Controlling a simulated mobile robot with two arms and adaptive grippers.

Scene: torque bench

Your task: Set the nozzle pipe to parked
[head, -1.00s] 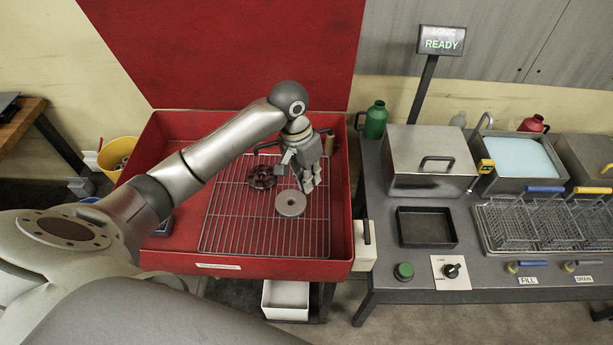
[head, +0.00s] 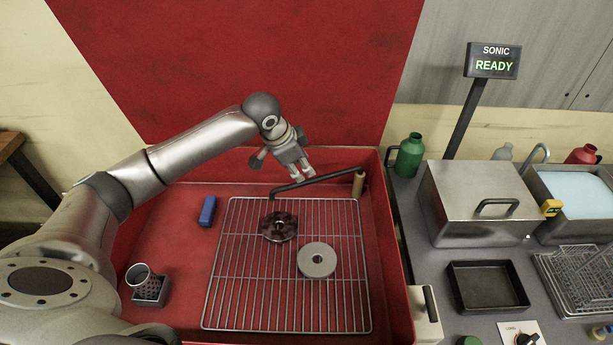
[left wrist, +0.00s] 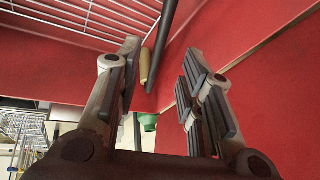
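The nozzle pipe (head: 318,182) is a thin dark bent tube near the back wall of the red basin. It runs from a tan upright grip (head: 358,185) at the back right corner leftward to a downturned tip above the wire rack. My left gripper (head: 304,178) is at the pipe's middle, fingers pointing down; I cannot tell whether they touch it. In the left wrist view, the two fingers (left wrist: 160,58) stand apart, with the dark pipe (left wrist: 165,40) and tan grip (left wrist: 146,66) showing beyond the gap. My right gripper is not in view.
The wire rack (head: 235,300) holds a grey disc (head: 318,260) and a dark brown part (head: 278,227). A blue block (head: 207,211) and a small mesh cup (head: 150,287) are on the left. The red lid (head: 230,70) rises behind. A bench with a steel box (head: 470,200) stands right.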

